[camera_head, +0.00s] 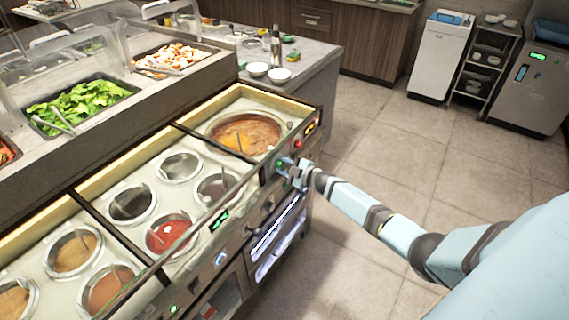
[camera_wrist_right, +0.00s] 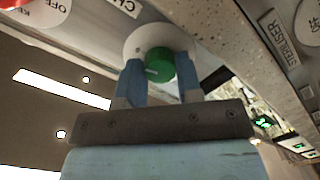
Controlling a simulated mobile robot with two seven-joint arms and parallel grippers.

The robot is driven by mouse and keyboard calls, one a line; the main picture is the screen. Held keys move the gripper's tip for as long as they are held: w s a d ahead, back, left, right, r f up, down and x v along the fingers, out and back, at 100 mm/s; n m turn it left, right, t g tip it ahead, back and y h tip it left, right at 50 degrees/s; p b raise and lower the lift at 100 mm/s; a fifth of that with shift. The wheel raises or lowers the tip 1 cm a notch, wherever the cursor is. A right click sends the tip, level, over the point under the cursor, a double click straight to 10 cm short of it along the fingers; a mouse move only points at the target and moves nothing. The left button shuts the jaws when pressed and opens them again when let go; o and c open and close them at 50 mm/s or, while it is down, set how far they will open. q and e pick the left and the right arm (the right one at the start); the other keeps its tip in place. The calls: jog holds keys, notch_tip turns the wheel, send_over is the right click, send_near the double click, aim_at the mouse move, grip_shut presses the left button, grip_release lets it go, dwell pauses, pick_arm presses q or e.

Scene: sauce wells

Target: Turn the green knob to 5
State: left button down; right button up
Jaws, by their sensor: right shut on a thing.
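The green knob (camera_wrist_right: 160,65) is on the front panel of the sauce-well counter, set on a pale round plate. My right gripper (camera_wrist_right: 160,78) has one blue finger on each side of it and is shut on it. In the head view the right gripper (camera_head: 286,168) reaches the panel from the right, and a bit of the green knob (camera_head: 280,163) shows by its fingers. The knob's pointer and the number it stands at cannot be read. My left gripper is not in view.
The counter (camera_head: 150,168) holds several round wells with sauces, and a large pan of brown soup (camera_head: 245,134) sits near the knob. A red knob (camera_head: 297,143) and green displays (camera_head: 219,220) are on the same panel. Open tiled floor (camera_head: 440,150) lies to the right.

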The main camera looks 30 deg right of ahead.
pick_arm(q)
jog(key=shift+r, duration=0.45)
pick_arm(e)
jog(key=shift+m, duration=0.4)
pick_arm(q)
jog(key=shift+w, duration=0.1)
pick_arm(e)
jog(key=o, duration=0.6)
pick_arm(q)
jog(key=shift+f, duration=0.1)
pick_arm(e)
jog(key=shift+o, duration=0.2)
jog(key=shift+s, duration=0.1)
jog(key=v, duration=1.3)
jog(key=shift+s+d, duration=0.25)
jog(key=shift+s, duration=0.05)
